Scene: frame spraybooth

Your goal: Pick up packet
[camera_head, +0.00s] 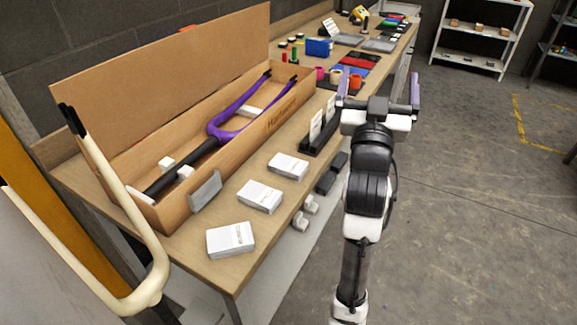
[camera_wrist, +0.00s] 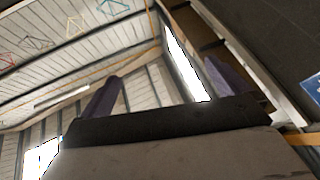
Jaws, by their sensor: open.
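Several white packets with printed labels lie flat on the wooden workbench. The nearest packet (camera_head: 230,239) is at the bench's front end, a middle packet (camera_head: 260,196) lies behind it, and a farther packet (camera_head: 288,166) lies near the box. My gripper (camera_head: 379,88) is raised to the right of the bench, apart from the packets, with its two purple fingers spread and nothing between them. The wrist view shows the open fingers (camera_wrist: 165,90) against the ceiling and no packet.
A long open cardboard box (camera_head: 285,118) on the workbench (camera_head: 186,245) holds a purple and black fork. A dark holder with cards (camera_head: 318,145) stands at the bench edge. A cream curved frame (camera_head: 150,270) is at left. Shelves (camera_head: 470,45) stand far off; the floor at right is clear.

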